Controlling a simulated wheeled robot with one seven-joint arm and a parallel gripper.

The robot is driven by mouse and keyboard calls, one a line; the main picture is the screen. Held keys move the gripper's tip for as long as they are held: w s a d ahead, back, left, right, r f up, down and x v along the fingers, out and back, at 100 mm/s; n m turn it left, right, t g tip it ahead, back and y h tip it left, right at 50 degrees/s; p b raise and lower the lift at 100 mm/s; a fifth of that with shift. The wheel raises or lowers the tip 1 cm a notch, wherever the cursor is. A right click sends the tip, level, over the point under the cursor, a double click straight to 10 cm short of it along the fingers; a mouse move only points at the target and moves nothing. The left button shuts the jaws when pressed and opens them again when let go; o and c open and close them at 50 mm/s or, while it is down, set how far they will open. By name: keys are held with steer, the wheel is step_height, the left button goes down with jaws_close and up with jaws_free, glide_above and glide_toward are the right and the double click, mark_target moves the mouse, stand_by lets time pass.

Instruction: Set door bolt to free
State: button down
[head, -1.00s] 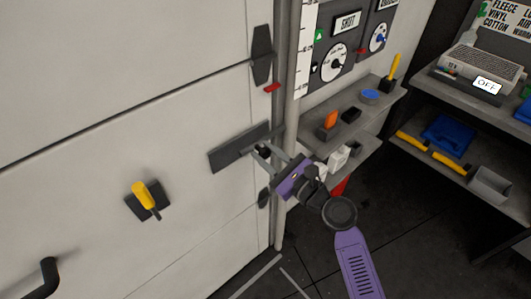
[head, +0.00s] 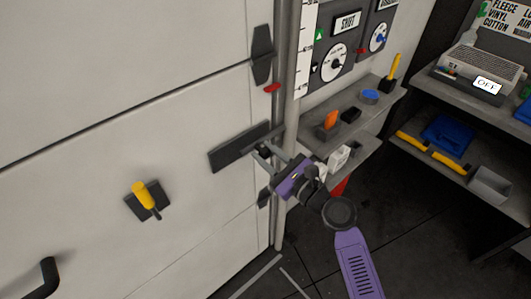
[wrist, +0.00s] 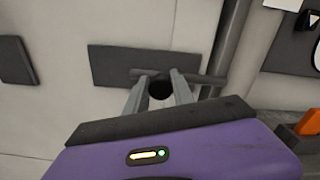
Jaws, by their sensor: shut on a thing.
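The door bolt sits on the pale door (head: 90,130), on a dark rectangular plate (head: 228,154) near the door's right edge. In the wrist view, its grey bar (wrist: 205,79) runs right from the black knob (wrist: 159,90) toward the door frame post. My gripper (head: 262,151) is shut on the black knob, with one grey finger on each side of it. The fingers hide part of the knob and bar. I cannot tell whether the bar's right end is inside a keeper on the post.
A yellow-handled latch (head: 145,200) and a black pull handle (head: 47,278) are on the door to the left. A small red piece (head: 272,88) is above the bolt. Shelves (head: 372,110) with small items stand close on the right, beside my arm.

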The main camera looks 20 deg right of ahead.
mark_target(240, 156)
steer(key=a, duration=0.1)
steer(key=s+a+p, duration=0.1)
steer(key=a, duration=0.1)
steer(key=a+p, duration=0.1)
steer(key=shift+s+a+r, duration=0.1)
steer(key=shift+s+a, duration=0.1)
steer(key=shift+s, duration=0.05)
steer(key=shift+s+a, duration=0.1)
steer(key=shift+a, duration=0.3)
steer(key=c, duration=1.1)
jaws_free()
steer(key=shift+a, duration=0.1)
steer(key=shift+s, duration=0.1)
